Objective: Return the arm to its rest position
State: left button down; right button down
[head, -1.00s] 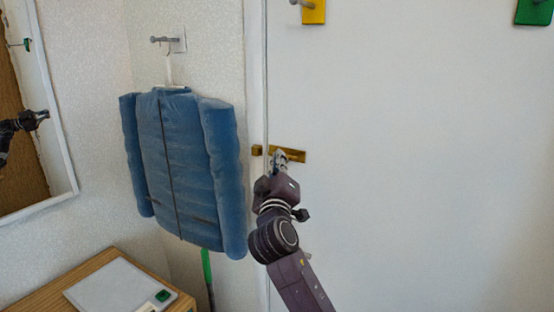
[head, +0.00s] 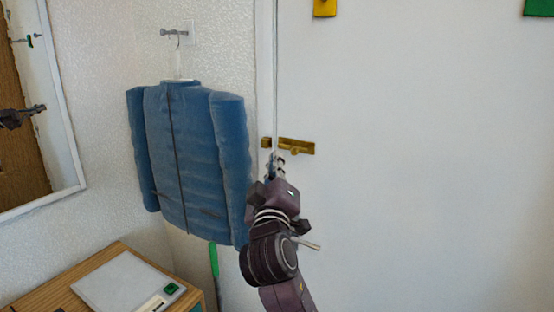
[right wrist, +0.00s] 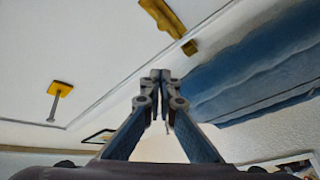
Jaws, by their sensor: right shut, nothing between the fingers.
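My right gripper (head: 275,163) is up by the white door (head: 420,170), just below the left part of a brass latch (head: 295,147). Its fingers look closed together and empty. In the right wrist view the two fingertips (right wrist: 161,76) meet, with the brass latch (right wrist: 163,18) above them and no contact visible. My right forearm rises from the bottom of the head view. My left gripper is not in view; a dark arm shows in the mirror (head: 62,95) at the far left.
A blue jacket (head: 195,150) hangs from a wall hook (head: 175,33), close left of my right gripper. A wooden cabinet (head: 120,250) with a white device (head: 125,283) stands at the lower left. A green-handled stick (head: 214,260) is below the jacket.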

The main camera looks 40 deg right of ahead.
jog(key=shift+s+d, duration=0.1)
jog(key=shift+d, duration=0.05)
dwell(0.4)
